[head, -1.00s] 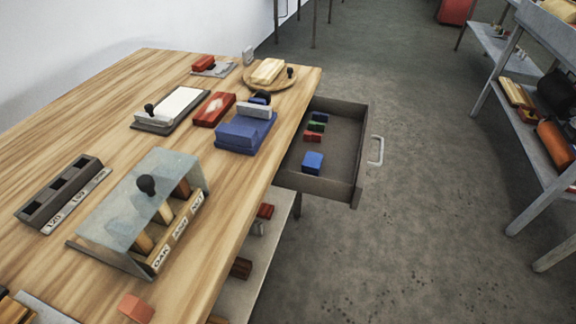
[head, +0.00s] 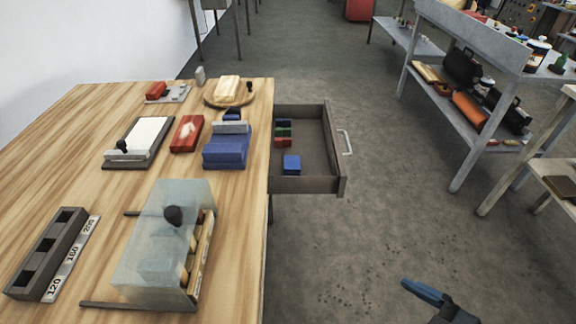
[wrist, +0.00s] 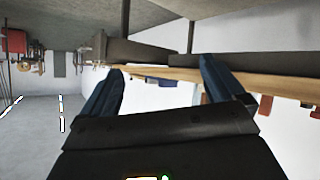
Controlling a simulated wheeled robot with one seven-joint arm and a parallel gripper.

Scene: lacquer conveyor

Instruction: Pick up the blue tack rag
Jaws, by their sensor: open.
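A small blue folded block (head: 291,164), which looks like the blue tack rag, lies in the near part of the open drawer (head: 337,186). A larger blue stack with a grey bar on it (head: 226,150) sits on the table by its right edge; I cannot tell what it is. My gripper (wrist: 162,82) is open and empty in the wrist view. In the head view only part of it (head: 432,296) shows at the bottom right, over the floor, right of and nearer than the drawer and well apart from it.
Small blue, green and red pieces (head: 283,132) lie farther back in the drawer. A glass-covered rack (head: 150,245), a red box (head: 187,134) and a slotted block (head: 45,250) stand on the wooden table (head: 90,215).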

